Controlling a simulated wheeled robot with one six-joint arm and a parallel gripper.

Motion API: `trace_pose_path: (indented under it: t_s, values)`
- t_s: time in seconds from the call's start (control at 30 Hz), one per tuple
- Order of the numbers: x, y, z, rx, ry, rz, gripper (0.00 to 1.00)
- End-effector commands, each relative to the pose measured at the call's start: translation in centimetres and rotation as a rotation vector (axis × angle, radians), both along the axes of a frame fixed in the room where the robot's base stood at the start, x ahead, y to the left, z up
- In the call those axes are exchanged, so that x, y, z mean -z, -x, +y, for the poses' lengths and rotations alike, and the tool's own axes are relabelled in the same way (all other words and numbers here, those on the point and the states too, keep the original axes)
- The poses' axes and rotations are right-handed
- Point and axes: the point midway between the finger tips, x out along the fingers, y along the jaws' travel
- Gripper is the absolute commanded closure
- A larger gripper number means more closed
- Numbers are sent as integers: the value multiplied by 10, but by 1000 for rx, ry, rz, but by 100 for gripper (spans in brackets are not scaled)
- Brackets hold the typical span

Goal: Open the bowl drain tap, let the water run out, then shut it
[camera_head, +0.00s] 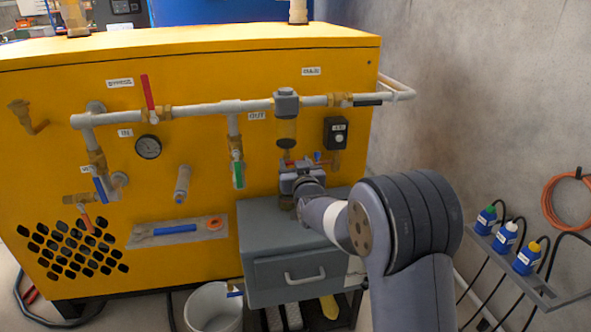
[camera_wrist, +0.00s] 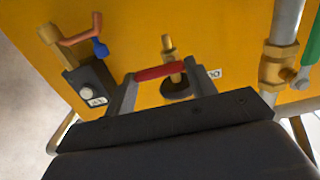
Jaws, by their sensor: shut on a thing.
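The filter bowl (camera_head: 287,131), amber and see-through, hangs under a grey head on the white pipe. My gripper (camera_head: 300,170) is just below it in the head view and hides most of the drain tap there. In the wrist view my gripper (camera_wrist: 160,85) has its two fingers at the ends of a short red tap handle (camera_wrist: 158,72) and is shut on it. A brass stem (camera_wrist: 169,48) stands beside the handle. I see no running water, and the tap's outlet is hidden.
A grey drawer cabinet (camera_head: 290,250) stands below my gripper. A white bucket (camera_head: 213,310) is on the floor at its left. A green-handled valve (camera_head: 238,174) is left of the bowl; a black knob box (camera_head: 336,133) is right of it. Bottles (camera_head: 506,234) stand on a rack at right.

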Motion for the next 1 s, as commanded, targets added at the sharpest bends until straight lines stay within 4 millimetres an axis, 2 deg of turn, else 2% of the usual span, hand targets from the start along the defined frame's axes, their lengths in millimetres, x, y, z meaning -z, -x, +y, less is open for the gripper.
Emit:
trace_pose_path:
  t_s: [0.33,0.37,0.6,0.87,1.0]
  values:
    - [0,0,0,0,13,-4,70]
    - [0,0,0,0,13,-4,45]
    - [0,0,0,0,12,-3,25]
    - [0,1,0,0,11,-2,25]
    - [-1,9,-2,0,11,-3,25]
